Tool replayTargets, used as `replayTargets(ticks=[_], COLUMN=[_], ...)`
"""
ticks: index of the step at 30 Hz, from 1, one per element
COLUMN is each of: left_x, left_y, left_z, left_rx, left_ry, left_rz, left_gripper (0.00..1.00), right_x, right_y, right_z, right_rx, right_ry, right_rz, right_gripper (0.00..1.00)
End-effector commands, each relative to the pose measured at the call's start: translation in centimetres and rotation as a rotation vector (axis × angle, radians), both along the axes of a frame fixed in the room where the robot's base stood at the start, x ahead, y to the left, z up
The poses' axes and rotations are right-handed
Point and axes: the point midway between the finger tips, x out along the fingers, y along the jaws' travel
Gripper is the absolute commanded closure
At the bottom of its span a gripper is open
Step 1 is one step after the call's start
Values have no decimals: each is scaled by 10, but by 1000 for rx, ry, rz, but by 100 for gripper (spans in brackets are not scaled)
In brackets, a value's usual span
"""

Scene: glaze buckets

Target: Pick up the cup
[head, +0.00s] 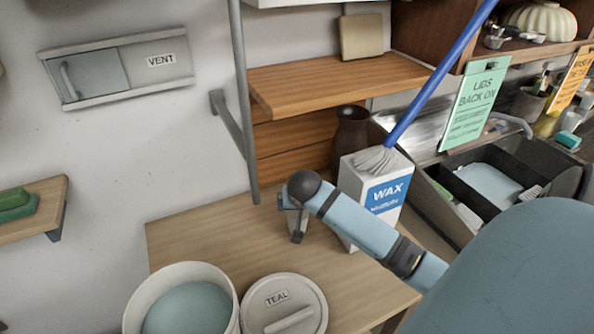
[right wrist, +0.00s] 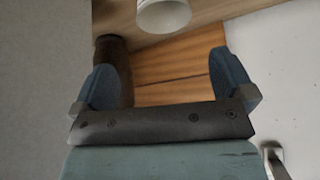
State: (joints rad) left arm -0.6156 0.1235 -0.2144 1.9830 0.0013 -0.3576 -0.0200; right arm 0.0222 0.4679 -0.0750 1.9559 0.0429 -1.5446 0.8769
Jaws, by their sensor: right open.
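A white round cup (right wrist: 163,14) shows at the top edge of the right wrist view, partly cut off, with its rim toward the gripper. I cannot make it out in the head view. My right gripper (right wrist: 165,80) is open, its two blue fingers spread wide with nothing between them, and the cup lies beyond the fingertips. In the head view the right gripper (head: 297,222) is over the wooden table (head: 195,235), left of the wax carton, partly hidden by its own arm. My left gripper is not in view.
A brown vase (head: 350,130) is behind. A white bucket (head: 140,300) and a TEAL lid (head: 285,303) are at the front. A metal post (head: 243,100) rises at left.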

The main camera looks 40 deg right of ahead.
Motion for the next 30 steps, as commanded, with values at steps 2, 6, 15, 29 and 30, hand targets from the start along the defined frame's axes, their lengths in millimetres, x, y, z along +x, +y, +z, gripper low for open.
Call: replayTargets(ticks=[2,6,15,29,30], left_x=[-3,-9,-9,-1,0], left_y=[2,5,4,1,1], left_z=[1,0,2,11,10], left_rx=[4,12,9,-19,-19], left_ry=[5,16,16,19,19], left_rz=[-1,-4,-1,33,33], left_gripper=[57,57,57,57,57], right_x=[6,18,31,53,53], right_y=[-6,-15,-25,-37,-37], right_z=[-13,-36,-63,-108,-108], right_rx=[-1,-1,0,0,0], right_ry=[5,3,2,1,1], right_rz=[-1,-2,0,-1,-1], right_gripper=[0,0,0,0,0])
